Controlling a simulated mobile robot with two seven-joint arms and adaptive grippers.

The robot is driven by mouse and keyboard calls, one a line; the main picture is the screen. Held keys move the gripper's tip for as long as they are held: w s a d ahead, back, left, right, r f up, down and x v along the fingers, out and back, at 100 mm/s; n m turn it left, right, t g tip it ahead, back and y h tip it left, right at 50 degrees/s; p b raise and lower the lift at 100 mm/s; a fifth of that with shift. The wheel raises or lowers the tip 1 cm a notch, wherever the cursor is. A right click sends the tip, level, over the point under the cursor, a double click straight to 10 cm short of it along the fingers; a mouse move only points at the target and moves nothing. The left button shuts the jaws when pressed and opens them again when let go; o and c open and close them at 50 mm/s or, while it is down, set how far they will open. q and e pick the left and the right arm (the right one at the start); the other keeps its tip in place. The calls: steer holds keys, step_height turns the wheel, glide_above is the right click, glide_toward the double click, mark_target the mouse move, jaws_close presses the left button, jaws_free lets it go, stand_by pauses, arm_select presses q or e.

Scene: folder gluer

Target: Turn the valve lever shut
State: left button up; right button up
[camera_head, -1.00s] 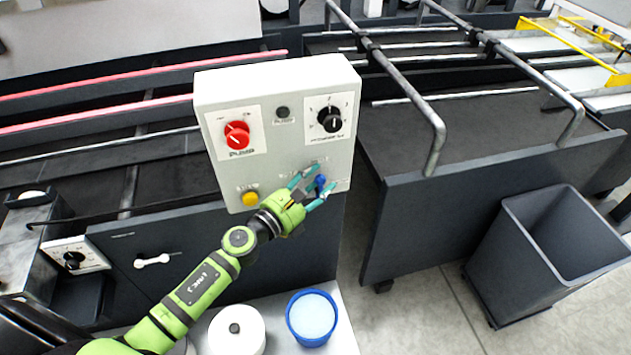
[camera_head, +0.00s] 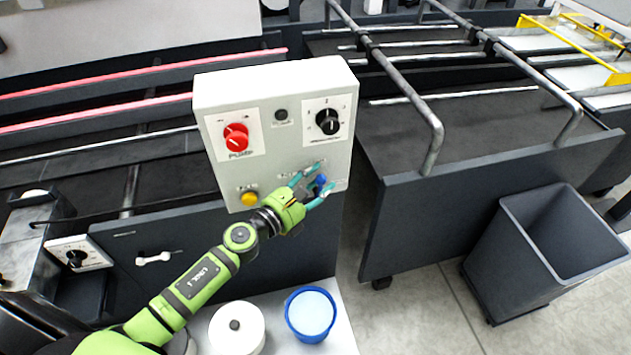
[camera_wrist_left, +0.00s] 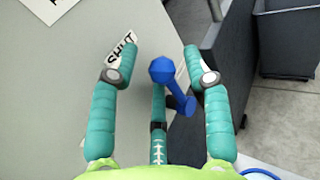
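The blue valve lever (camera_head: 320,181) is on the lower right of the front of a pale control box (camera_head: 268,185). In the left wrist view the lever (camera_wrist_left: 181,88) has a round blue knob and a shaft running down to the right. A label reading SHUT (camera_wrist_left: 121,50) is on the panel to its left, partly behind a finger. My left gripper (camera_head: 312,188) is open at the lever. Its teal fingers stand on either side of the knob with gaps showing, and a third finger is below. I cannot tell whether that finger touches the lever. My right gripper is not in view.
The box also carries a red knob (camera_head: 236,137), a black dial (camera_head: 328,121) and a yellow button (camera_head: 249,199). Below are a white round container (camera_head: 237,328) and a blue-rimmed one (camera_head: 311,315). A grey bin (camera_head: 508,262) stands at the right, with open floor before it.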

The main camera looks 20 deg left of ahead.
arm_select(q)
steer(key=shift+s+f, duration=0.1)
steer(key=v, duration=1.2)
steer(key=s+a+f+n+g+y+b, duration=0.1)
steer(key=s+a+f+n+g+y, duration=0.1)
steer(key=f+n, duration=0.65)
steer(key=s+a+f+n+g+y, duration=0.1)
steer(key=s+f+n+y, duration=0.3)
steer(key=f, duration=0.7)
steer(key=s+a+f+n+g+b, duration=0.1)
steer(key=a+f+n+g, duration=0.1)
steer(key=f+n, duration=0.7)
steer(key=s+d+f+n+g, duration=0.1)
steer(key=s+f+n+g, duration=0.2)
steer(key=s+f+n, duration=0.2)
steer(key=s+d+f+n+g+b, duration=0.1)
steer(key=s+f+n+g, duration=0.3)
steer(key=s+f, duration=0.5)
steer(key=s+d+f+n+g+b, duration=0.1)
steer(key=s+d+f+n+g, duration=0.2)
steer(key=s+f+n, duration=0.4)
steer(key=s, duration=0.7)
steer(key=shift+s+f+n+y, duration=0.3)
steer(key=shift+s+f+n, duration=0.05)
steer(key=shift+f, duration=0.05)
